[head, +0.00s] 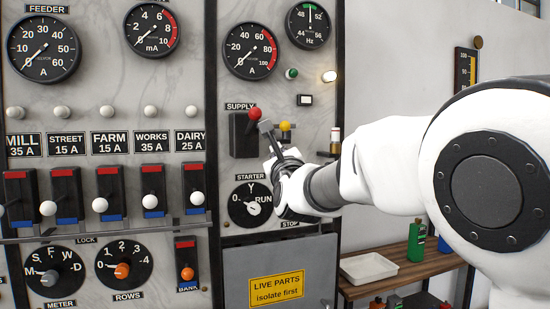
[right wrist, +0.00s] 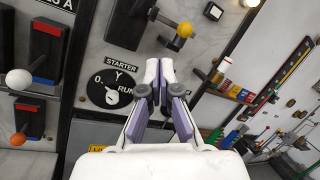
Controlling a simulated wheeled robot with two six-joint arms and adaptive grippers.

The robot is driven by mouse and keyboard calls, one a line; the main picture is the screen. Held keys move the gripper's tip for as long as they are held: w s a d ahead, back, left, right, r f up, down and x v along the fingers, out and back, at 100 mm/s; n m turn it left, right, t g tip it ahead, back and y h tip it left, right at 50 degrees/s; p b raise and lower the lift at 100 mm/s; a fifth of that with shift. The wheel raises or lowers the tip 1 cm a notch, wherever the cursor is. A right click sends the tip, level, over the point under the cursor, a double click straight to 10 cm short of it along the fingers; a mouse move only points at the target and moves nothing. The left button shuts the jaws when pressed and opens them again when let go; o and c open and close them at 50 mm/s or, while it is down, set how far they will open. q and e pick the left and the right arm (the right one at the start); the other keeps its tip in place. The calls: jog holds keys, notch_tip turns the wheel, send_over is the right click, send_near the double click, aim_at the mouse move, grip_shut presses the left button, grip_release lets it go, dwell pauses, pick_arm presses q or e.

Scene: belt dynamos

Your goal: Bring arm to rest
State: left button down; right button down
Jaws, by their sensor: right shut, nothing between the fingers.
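My right gripper (head: 266,128) reaches in from the right in front of the switchboard's right panel. Its fingers are shut with nothing between them; they also show in the right wrist view (right wrist: 160,68). In the head view the fingertips overlap the right edge of the black SUPPLY switch (head: 240,140), just below its red knob (head: 254,113). I cannot tell whether they touch. The STARTER dial (head: 247,206) is left of and below the gripper, partly hidden by it in the head view. It also shows in the right wrist view (right wrist: 110,88). My left gripper is out of view.
A yellow knob (head: 285,126) sits close to the fingertips. A row of breaker switches (head: 104,198) and selector dials (head: 122,265) fills the left panel. A grey LIVE PARTS door (head: 235,275) is below. A wooden shelf (head: 395,268) with a white tray (head: 369,268) stands right.

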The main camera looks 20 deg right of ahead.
jog(key=w+d+f+g, duration=0.1)
jog(key=w+f+g, duration=0.15)
jog(key=f, duration=1.35)
jog(key=w+d+f+g, duration=0.1)
jog(key=w+f+g, duration=0.15)
jog(key=f, duration=1.35)
jog(key=s+d+f+n+g+y, duration=0.15)
jog(key=s+f, duration=0.25)
jog(key=f, duration=0.7)
jog(key=s+f+n+g, duration=0.25)
jog(key=s+f, duration=0.25)
jog(key=f, duration=0.5)
jog(key=s+f+n+g, duration=0.7)
jog(key=s+f+n, duration=0.1)
jog(key=s+f, duration=1.3)
jog(key=s+a+n+g+y, duration=0.1)
jog(key=s+n+g, duration=0.3)
jog(key=s+n, duration=1.5)
jog(key=shift+s+a+r+n+y, duration=0.2)
jog(key=shift+s+r+n+y, duration=0.15)
jog(key=shift+y, duration=0.2)
